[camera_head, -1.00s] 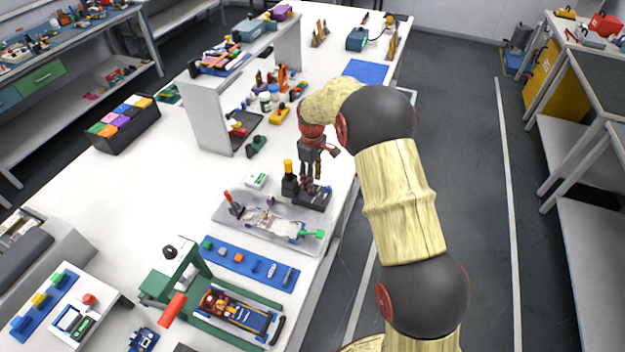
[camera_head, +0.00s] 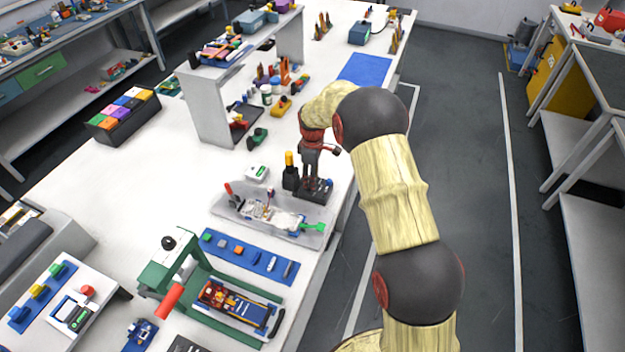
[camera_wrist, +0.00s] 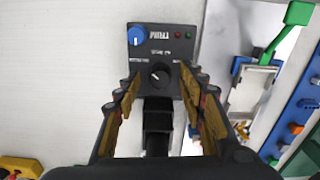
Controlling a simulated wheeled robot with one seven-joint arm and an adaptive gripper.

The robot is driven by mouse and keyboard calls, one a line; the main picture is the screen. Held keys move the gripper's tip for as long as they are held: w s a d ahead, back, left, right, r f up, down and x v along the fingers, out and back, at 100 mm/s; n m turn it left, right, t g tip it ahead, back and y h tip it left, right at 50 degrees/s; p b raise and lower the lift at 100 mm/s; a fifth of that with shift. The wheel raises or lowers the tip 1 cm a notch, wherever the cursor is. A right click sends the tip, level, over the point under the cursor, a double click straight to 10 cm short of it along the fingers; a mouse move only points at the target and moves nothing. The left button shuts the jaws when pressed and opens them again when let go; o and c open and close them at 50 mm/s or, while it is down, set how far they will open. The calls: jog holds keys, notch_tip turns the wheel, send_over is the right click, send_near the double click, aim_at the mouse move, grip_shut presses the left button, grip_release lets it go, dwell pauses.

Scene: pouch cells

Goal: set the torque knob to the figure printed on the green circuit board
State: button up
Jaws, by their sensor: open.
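A black control unit (camera_wrist: 176,40) lies below my gripper in the wrist view; in the head view it is a dark box (camera_head: 318,188) near the table's right edge. It carries a black knob (camera_wrist: 157,73) with a white mark, and a blue knob (camera_wrist: 137,36) at a corner. Its white lettering appears upside down and too small to read, so which knob is torque is unclear. My gripper (camera_wrist: 160,78) is open, its fingers on both sides of the black knob, with no clear contact visible. A green board-like piece (camera_head: 170,88) lies far left; no figure is readable.
A dark upright driver with a yellow top (camera_head: 290,172) stands just left of the unit. A blue strip of parts (camera_head: 232,250) and a green press frame (camera_head: 155,275) are nearer.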

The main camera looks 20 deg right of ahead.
jog(key=shift+c, duration=1)
jog(key=c, duration=0.8)
grip_shut()
